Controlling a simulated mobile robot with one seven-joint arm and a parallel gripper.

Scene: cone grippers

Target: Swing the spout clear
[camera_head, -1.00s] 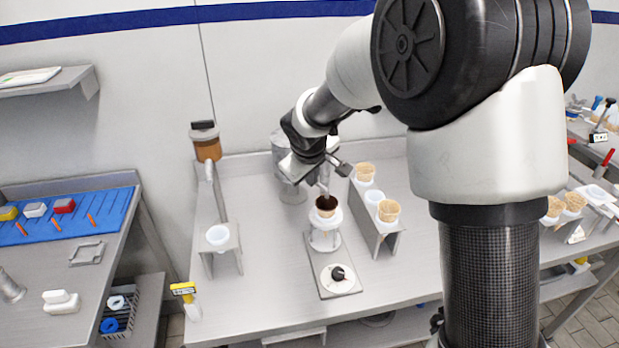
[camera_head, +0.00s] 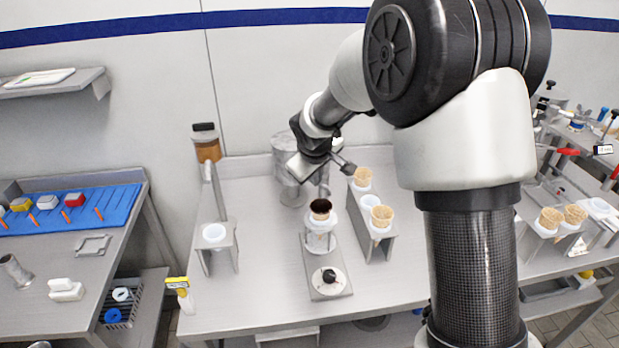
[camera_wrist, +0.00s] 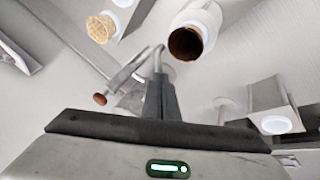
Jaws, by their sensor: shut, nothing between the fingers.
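A thin bent metal spout (camera_wrist: 132,68) with a brown tip shows in the wrist view, left of and beyond my fingertips. A cone (camera_wrist: 187,44) with a dark brown inside sits in a white holder to the right of the spout's bend. In the head view this cone (camera_head: 320,206) stands upright on the small central stand, below my gripper (camera_head: 323,183). My gripper also shows in the wrist view (camera_wrist: 160,80); its fingers are shut and empty, close to the spout's bend. I cannot tell whether they touch it. My wrist partly hides the spout in the head view.
A grey metal canister (camera_head: 289,180) stands behind the cone stand. A rack with waffle cones (camera_head: 382,215) stands close on the right. An amber-filled dispenser (camera_head: 207,149) and a white cup holder (camera_head: 214,234) are at left. The front of the table is mostly clear.

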